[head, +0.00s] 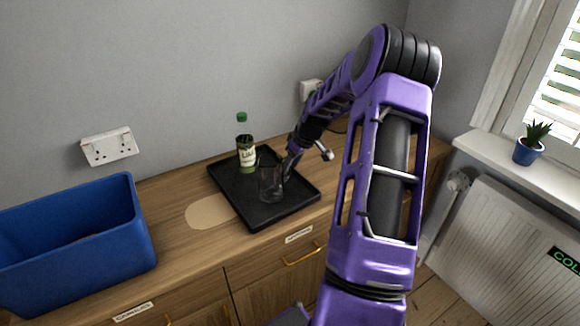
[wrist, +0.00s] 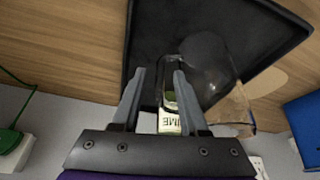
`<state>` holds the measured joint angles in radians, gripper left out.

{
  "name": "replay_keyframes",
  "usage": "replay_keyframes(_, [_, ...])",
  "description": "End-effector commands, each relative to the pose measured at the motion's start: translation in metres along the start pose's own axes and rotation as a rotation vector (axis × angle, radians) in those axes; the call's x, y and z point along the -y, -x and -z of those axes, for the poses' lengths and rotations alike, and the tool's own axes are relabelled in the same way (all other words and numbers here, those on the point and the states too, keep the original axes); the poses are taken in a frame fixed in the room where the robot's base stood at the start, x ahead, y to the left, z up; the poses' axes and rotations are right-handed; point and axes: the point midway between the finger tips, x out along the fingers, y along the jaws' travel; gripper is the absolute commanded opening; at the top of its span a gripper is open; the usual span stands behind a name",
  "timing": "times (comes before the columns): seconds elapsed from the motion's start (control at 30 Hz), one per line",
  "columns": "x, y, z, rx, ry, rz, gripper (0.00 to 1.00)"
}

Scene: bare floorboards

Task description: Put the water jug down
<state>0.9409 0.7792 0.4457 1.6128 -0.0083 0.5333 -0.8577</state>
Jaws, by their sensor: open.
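The water jug (head: 270,186) is clear glass and stands upright on the black tray (head: 256,222), towards the tray's front middle. In the wrist view the jug (wrist: 212,62) is large and see-through, beside and partly behind the right-hand finger. My gripper (head: 287,168) is at the jug's right side in the head view. In the wrist view its two fingers (wrist: 160,76) are apart, with no solid thing clearly clamped between them. I cannot tell whether a finger touches the glass.
A green-capped bottle (head: 246,152) stands on the tray behind the jug; its label shows between the fingers in the wrist view (wrist: 169,122). A blue bin (head: 132,240) is on the counter at left. A pale round patch (head: 208,212) lies left of the tray, clear.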

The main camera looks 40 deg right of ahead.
Motion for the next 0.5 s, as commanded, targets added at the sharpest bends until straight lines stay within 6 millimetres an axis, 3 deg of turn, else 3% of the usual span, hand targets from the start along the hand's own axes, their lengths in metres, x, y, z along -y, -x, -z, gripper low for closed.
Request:
replay_keyframes(0.3, [-0.001, 0.07, 0.0, -0.001, 0.0, -0.005, 0.43])
replay_keyframes(0.5, [-0.001, 0.1, 0.0, -0.001, 0.0, -0.003, 0.43])
